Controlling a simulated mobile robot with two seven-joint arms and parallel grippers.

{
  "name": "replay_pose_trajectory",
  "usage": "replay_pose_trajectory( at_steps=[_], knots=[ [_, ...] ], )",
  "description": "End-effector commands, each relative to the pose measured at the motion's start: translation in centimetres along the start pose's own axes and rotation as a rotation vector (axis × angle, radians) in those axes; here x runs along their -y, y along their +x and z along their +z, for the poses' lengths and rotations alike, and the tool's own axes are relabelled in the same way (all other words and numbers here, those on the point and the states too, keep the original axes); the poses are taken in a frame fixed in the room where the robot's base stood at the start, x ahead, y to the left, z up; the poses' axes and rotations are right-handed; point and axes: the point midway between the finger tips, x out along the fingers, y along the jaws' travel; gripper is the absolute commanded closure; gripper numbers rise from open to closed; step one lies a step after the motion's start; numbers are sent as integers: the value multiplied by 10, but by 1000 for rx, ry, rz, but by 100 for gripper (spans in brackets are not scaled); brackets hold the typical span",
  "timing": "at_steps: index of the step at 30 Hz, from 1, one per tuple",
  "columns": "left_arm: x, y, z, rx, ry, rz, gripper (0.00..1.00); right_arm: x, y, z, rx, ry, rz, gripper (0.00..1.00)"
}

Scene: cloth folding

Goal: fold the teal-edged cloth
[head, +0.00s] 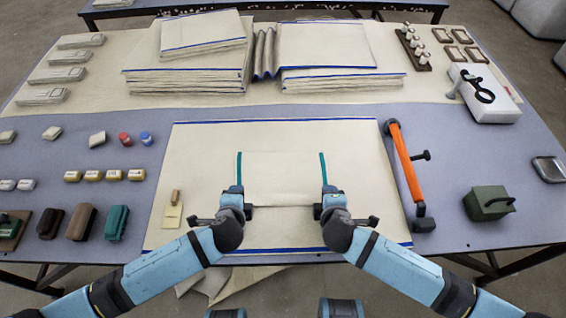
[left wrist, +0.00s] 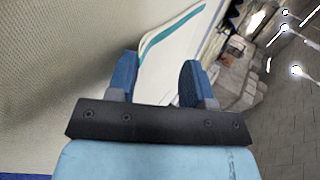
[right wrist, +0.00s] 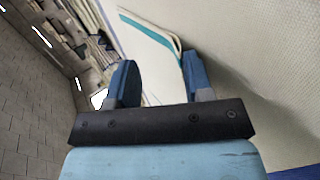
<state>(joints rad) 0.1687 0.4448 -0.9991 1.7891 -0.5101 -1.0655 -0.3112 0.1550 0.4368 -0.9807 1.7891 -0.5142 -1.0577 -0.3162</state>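The cream cloth (head: 281,178) lies on a larger blue-edged cream sheet, with teal strips along its left and right sides. In the right wrist view the cloth (right wrist: 162,85) shows between the spread fingers, close to the right one. Both grippers are open. The fingers partly hide the near corners.
The blue-edged sheet (head: 200,150) lies under the cloth. An orange-handled tool (head: 402,160) lies along its right side. Stacked cloths (head: 190,82) stand behind. A green box (head: 488,203) sits at the right.

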Motion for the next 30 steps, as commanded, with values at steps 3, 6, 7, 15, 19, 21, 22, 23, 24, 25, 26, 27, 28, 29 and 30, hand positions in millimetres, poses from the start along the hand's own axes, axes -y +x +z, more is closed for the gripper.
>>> replay_pose_trajectory(
  at_steps=[3, 6, 7, 15, 19, 21, 22, 23, 24, 25, 26, 27, 28, 29, 30],
  knots=[
    [0, 0, 0, 0, 0, 0, 53, 0, 0, 0, 0, 0, 0, 53],
    [0, 0, 0, 0, 0, 0, 53, 0, 0, 0, 0, 0, 0, 53],
    [1, -2, 0, 0, 0, 0, 53, -1, -2, 0, 0, 0, 0, 53],
    [19, -35, 0, -2, -1, 0, 53, -20, -35, 0, -2, 2, 0, 53],
    [25, -55, 0, -1, -2, 1, 53, -25, -55, 0, -2, 2, 0, 53],
    [28, -66, 0, -2, -1, 0, 53, -28, -66, -1, -2, 1, 0, 53],
    [29, -70, 0, -2, -1, 0, 53, -29, -71, -1, -2, 1, 0, 53],
    [30, -75, 0, -1, -1, 1, 53, -30, -75, 0, -1, 1, -1, 53],
    [32, -81, 0, -2, -2, 0, 53, -32, -81, 0, -2, 2, 0, 53],
    [34, -85, 0, -1, -1, 0, 53, -34, -85, 0, -2, 1, 0, 53],
    [35, -89, 0, -1, -1, 0, 53, -35, -89, -1, -2, 1, 0, 53],
    [36, -93, 0, -1, -1, 0, 53, -36, -93, 0, -1, 0, -1, 53],
    [37, -96, 0, -1, -1, 0, 53, -36, -96, 0, 0, 0, -1, 53],
    [37, -98, 0, -1, -1, 0, 53, -37, -98, 0, -1, 1, -1, 53],
    [38, -100, 0, 0, -1, 0, 53, -38, -100, 0, -1, 1, -1, 53]
  ],
)
